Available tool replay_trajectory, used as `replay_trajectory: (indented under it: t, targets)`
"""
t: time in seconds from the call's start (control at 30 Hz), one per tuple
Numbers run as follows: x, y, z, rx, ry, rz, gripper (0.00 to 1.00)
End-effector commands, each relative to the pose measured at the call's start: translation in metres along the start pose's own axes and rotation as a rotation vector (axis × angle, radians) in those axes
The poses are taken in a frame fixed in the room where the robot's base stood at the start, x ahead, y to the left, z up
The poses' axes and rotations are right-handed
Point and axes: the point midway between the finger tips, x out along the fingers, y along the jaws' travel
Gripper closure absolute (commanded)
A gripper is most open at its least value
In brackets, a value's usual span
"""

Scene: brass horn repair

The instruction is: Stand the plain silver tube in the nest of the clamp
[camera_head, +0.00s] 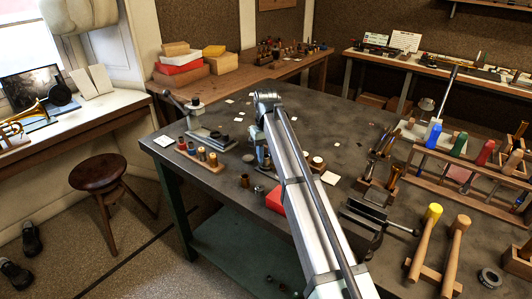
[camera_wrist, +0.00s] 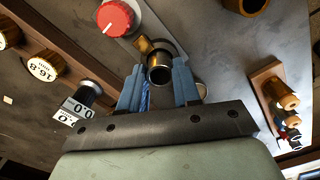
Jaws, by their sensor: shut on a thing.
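My gripper (camera_wrist: 158,84) has two blue fingers, shut on a grey metal tube (camera_wrist: 159,75). The tube's dark hollow end shows between the fingertips in the wrist view. Its lower part is hidden. In the head view my gripper is mostly hidden behind my arm, above the middle of the bench. A metal lever clamp (camera_head: 196,116) stands at the left back of the bench, with its handle out to the left. I cannot make out its nest clearly, and the tube looks apart from it.
A wooden rack with several brass plugs (camera_head: 202,157) stands in front of the clamp. A red knob (camera_wrist: 115,17) and labelled cylinders (camera_wrist: 45,66) show in the wrist view. A vise (camera_head: 365,220), mallets (camera_head: 428,238) and a tool rack (camera_head: 470,165) stand right of my arm.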

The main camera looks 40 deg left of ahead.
Motion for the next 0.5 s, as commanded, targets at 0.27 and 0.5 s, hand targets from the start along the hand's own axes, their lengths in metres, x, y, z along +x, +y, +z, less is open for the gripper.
replay_trajectory:
  t: [0.27, 0.5]
  targets:
    - [0.0058, 0.0, 0.0, 0.0, 0.0, 0.0, 0.99]
    - [0.0091, 0.0, 0.0, 0.0, 0.001, 0.0, 0.62]
